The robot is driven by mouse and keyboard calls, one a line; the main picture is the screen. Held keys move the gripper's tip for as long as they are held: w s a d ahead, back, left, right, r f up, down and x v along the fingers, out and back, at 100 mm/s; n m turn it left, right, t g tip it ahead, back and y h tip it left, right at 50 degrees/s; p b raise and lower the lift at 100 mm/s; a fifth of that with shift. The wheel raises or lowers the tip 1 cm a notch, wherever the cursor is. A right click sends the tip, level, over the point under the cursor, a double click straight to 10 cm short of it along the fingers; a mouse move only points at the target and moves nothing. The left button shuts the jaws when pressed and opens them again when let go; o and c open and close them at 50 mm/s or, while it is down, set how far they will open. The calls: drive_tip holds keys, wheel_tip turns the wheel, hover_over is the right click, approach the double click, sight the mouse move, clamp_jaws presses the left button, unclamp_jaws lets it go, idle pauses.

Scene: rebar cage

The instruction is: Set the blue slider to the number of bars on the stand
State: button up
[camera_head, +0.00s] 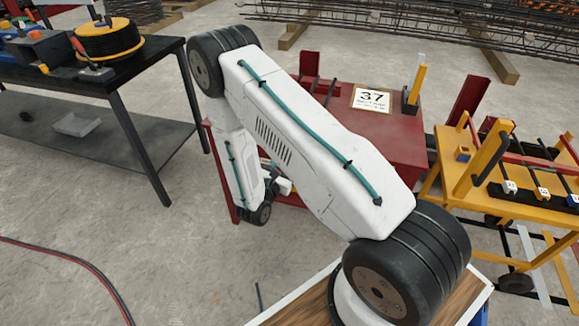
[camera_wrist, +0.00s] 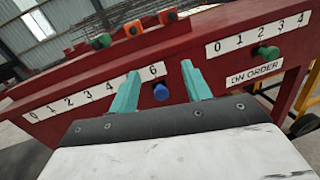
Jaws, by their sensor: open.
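The blue slider (camera_wrist: 161,92) is a round knob on the red panel, below the white number scale (camera_wrist: 71,104). It lines up with about the 6; the 5 is hidden behind a finger. My gripper (camera_wrist: 160,72) is open, its teal fingers on either side of the knob; I cannot tell whether they touch it. In the wrist view, one green (camera_wrist: 101,41) and two orange end pieces (camera_wrist: 133,28) show along the top.
A green knob (camera_wrist: 268,52) sits under a second scale (camera_wrist: 258,34), above an ON ORDER label (camera_wrist: 255,72). A yellow cart (camera_head: 530,205) stands close to the right. A black table (camera_head: 150,60) with tools is at left. Open floor lies between.

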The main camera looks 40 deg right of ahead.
wheel_tip(320, 180, down, 7)
drive_tip(key=a+n+t+y, duration=0.2)
drive_tip(key=n, duration=0.1)
drive_tip(key=x, duration=0.7)
drive_tip(key=shift+d, duration=0.4)
